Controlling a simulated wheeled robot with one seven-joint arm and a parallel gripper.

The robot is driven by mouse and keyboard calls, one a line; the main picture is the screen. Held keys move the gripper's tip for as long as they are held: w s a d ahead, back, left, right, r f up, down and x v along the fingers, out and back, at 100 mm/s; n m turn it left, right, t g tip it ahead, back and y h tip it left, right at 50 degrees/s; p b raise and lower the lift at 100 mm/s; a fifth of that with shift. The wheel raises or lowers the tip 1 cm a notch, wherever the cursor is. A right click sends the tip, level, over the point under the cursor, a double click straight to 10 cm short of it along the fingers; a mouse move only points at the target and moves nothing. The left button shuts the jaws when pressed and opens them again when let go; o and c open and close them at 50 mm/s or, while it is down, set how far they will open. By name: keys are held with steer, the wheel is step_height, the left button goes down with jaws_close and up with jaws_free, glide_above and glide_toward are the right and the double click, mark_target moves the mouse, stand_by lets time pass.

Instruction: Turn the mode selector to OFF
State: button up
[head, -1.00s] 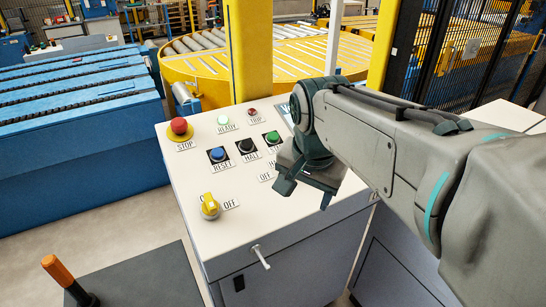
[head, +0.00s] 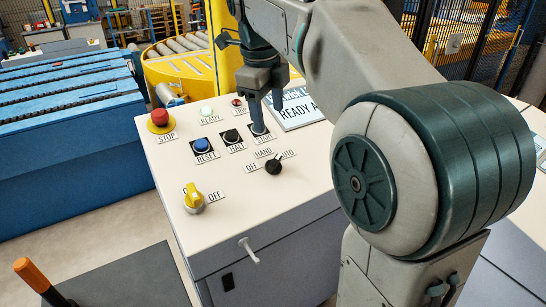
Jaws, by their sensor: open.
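The mode selector (head: 273,166) is a small black knob on the sloping cream panel, with OFF at its left, HAND above and AUTO at its upper right. Its grip appears slanted toward the AUTO side, but it is too small to be sure. My gripper (head: 268,116) is open and empty, pointing down over the START button, above and behind the selector in the picture. It does not touch the selector. The fingers partly hide the START button.
A yellow rotary switch (head: 193,199), red STOP button (head: 159,118), blue RESET button (head: 202,146) and black HALT button (head: 231,136) share the panel. A small handle (head: 248,250) sticks out in front.

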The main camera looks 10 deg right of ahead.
mark_target(275, 159)
steer(key=f, duration=0.4)
steer(key=w+d+f, duration=0.1)
steer(key=f, duration=0.8)
steer(key=shift+w+d+f+b, duration=0.1)
steer(key=shift+w+d+b, duration=0.2)
steer(key=shift+w+d, duration=0.1)
steer(key=c, duration=1)
